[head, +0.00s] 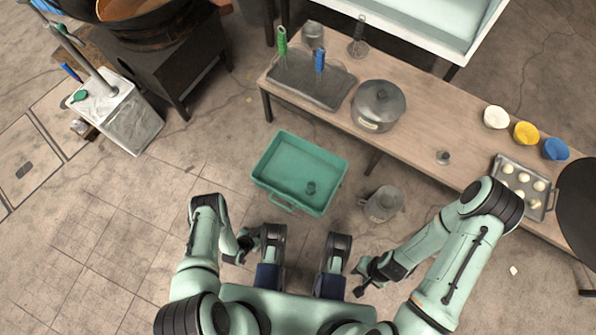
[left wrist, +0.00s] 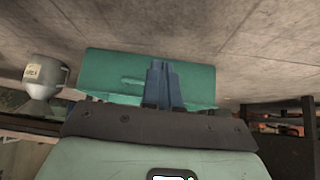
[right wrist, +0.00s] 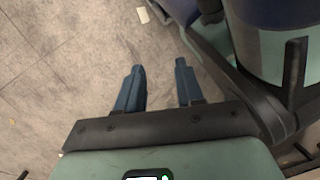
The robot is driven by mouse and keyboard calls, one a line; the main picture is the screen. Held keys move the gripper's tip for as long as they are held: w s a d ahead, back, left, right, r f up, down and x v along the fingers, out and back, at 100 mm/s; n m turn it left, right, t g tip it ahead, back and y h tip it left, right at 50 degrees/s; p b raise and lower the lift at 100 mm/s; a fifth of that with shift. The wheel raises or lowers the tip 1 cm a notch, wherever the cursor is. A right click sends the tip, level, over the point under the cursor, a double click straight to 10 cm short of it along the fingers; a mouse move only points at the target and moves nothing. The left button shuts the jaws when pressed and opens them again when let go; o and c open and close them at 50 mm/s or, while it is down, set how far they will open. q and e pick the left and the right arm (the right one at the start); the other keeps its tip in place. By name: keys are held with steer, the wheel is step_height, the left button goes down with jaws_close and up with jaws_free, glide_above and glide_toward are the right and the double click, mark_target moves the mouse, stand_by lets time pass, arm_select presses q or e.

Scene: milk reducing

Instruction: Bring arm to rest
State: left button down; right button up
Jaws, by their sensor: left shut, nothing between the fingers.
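My left arm is folded close to my body, and my left gripper (head: 243,252) is small and partly hidden in the head view. In the left wrist view its two blue fingers (left wrist: 160,66) are together with nothing between them. My right arm is bent at the right, with my right gripper (head: 361,280) low in front of my body, above the floor. In the right wrist view its fingers (right wrist: 160,68) are apart and empty.
A green crate (head: 271,152) stands on the floor ahead, a grey metal jug (head: 383,203) to its right. The wooden table (head: 432,122) holds a lidded pot (head: 379,103), a tray of pale rounds (head: 523,182) and bowls. A metal canister (head: 125,118) stands left.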

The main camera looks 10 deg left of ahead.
arm_select(q)
steer(key=shift+s+a+f, duration=0.1)
steer(key=shift+s, duration=0.05)
